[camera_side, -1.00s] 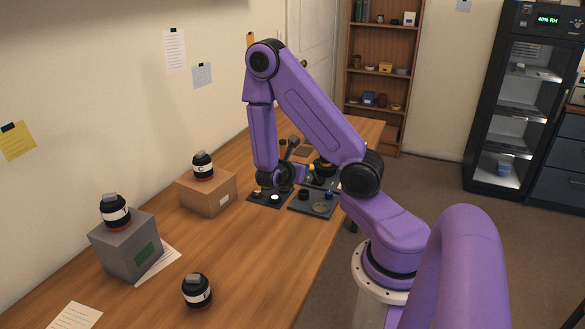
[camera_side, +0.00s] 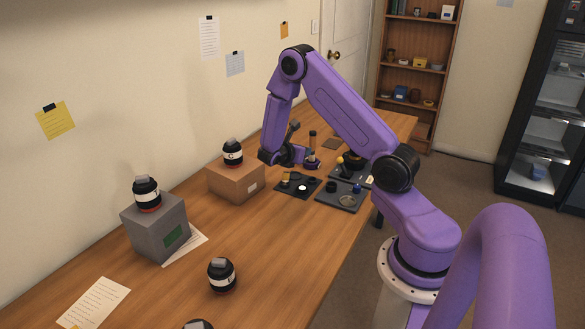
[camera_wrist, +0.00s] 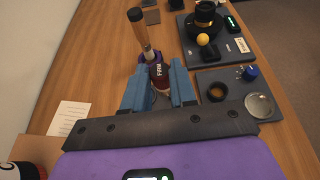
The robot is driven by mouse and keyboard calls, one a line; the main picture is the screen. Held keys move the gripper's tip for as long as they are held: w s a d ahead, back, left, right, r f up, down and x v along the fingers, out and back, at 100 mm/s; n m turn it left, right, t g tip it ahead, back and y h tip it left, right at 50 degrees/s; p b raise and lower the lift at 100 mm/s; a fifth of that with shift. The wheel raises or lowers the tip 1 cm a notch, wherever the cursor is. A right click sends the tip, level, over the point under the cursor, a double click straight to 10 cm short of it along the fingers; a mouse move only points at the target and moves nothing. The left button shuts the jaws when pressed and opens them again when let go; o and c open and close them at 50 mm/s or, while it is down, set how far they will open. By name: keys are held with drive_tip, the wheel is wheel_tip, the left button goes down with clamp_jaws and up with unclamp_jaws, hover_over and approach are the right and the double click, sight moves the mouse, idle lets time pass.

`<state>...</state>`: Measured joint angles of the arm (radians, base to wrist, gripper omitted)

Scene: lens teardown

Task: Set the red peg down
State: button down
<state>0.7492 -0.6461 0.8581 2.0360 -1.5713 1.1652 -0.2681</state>
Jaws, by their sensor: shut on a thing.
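In the wrist view my gripper (camera_wrist: 160,92) has its two blue fingers closed on the red peg (camera_wrist: 159,75), a dark red piece with white lettering. The fingers hide part of its sides and its lower end. In the side view my gripper's wrist end (camera_side: 285,156) is above the left part of the dark trays, near the cardboard box. The peg cannot be made out there, and I cannot tell whether it touches anything.
A wooden-handled tool (camera_wrist: 138,28) stands just beyond the peg. A dark tray (camera_wrist: 235,92) with a black ring, blue knob and round glass lies to the right. The cardboard box (camera_side: 236,184) carries a black lens. Bare wood lies in front.

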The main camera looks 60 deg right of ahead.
drive_tip(key=w+d+f, duration=0.1)
drive_tip(key=f, duration=0.1)
drive_tip(key=w+d+f, duration=0.1)
drive_tip(key=w+f, duration=0.1)
drive_tip(key=w+d+f, duration=0.2)
drive_tip(key=shift+w+f, duration=0.2)
drive_tip(key=shift+f, duration=0.1)
drive_tip(key=shift+w+d+f, duration=0.1)
drive_tip(key=shift+w+f, duration=0.05)
drive_tip(key=shift+f, duration=1.55)
drive_tip(key=shift+f, duration=0.15)
drive_tip(key=c, duration=0.9)
unclamp_jaws()
